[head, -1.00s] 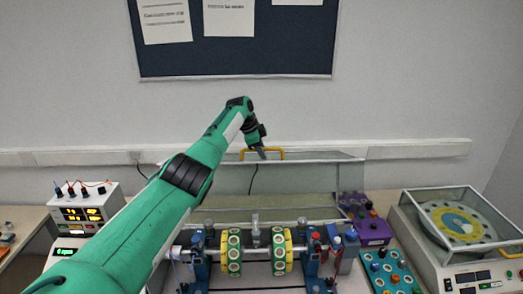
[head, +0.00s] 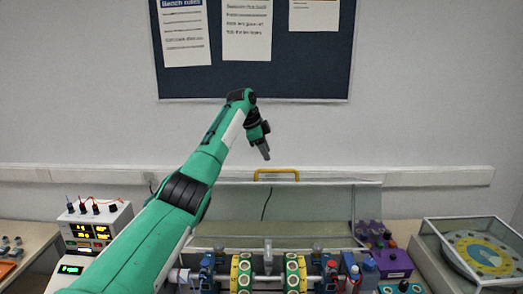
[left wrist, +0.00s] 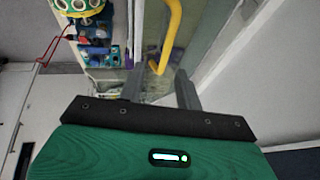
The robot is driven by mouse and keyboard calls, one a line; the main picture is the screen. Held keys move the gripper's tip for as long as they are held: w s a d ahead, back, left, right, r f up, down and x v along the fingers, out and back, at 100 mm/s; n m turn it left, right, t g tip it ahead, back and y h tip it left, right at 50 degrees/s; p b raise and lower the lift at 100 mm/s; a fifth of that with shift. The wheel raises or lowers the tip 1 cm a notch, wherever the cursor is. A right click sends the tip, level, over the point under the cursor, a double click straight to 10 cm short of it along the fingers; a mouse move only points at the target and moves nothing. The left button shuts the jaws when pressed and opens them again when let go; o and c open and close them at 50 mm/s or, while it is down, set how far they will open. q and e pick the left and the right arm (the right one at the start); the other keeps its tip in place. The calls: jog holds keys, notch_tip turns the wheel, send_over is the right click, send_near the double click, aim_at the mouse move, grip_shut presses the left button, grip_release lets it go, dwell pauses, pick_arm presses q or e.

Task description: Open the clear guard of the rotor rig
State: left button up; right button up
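The rotor rig's clear guard (head: 310,212) stands raised behind the rotor in the head view, its yellow handle (head: 276,172) along the top edge. The rotor's yellow discs with green rings (head: 241,274) are uncovered in front of it. My left gripper (head: 266,157) is above and slightly left of the handle, apart from it. In the left wrist view my left gripper (left wrist: 159,82) has its two fingers spread with nothing held between them. The yellow handle (left wrist: 174,24) shows beyond the fingertips there. My right gripper is not in view.
A purple box (head: 392,263) and a second rig with a round yellow disc under a framed cover (head: 480,250) stand to the right. A white meter unit with lit displays (head: 95,228) stands at left. The wall behind carries a dark notice board (head: 290,75).

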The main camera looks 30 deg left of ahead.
pick_arm(q)
jog(key=v, duration=0.3)
jog(key=shift+r+b, duration=0.2)
jog(key=shift+b, duration=0.15)
